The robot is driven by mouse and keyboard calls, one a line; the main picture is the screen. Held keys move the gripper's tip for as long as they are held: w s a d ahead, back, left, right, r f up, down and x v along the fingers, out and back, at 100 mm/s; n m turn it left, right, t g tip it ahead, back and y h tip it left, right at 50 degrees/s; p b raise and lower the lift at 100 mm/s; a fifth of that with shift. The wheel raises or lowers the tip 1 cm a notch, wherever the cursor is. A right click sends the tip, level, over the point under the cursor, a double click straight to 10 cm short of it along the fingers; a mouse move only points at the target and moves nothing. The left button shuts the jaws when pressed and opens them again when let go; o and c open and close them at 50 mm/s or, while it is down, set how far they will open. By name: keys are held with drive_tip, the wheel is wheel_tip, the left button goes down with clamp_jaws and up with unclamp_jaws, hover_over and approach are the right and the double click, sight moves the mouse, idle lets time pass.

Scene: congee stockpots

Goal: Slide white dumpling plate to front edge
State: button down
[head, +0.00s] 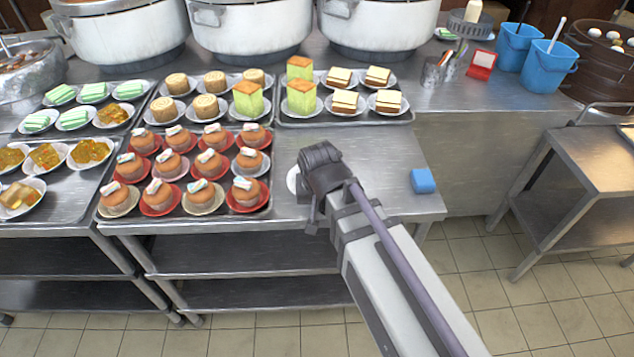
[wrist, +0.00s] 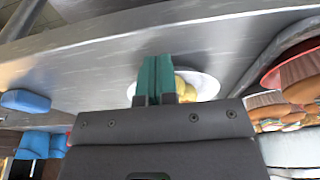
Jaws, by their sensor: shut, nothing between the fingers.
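The white dumpling plate (wrist: 207,84) shows in the wrist view, with pale yellow dumplings (wrist: 184,90) on it. It lies on the steel table, close to the table's front edge. My gripper (wrist: 155,78) is shut, its green fingers together and empty. The fingers overlap the plate in the wrist view; I cannot tell whether they touch it. In the head view, only the plate's left rim (head: 292,179) shows, because my dark wrist covers the rest and hides the fingertips.
A tray of cupcakes (head: 270,195) is just left of the plate. A tray of cakes (head: 390,119) lies behind. A blue block (head: 423,181) sits to the right, with bare steel between. Large pots (head: 250,25) stand at the back.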

drive_tip(key=shift+s, duration=0.3)
drive_tip(key=shift+w, duration=0.1)
drive_tip(key=shift+p+v, duration=0.8)
drive_tip(key=shift+v, duration=0.05)
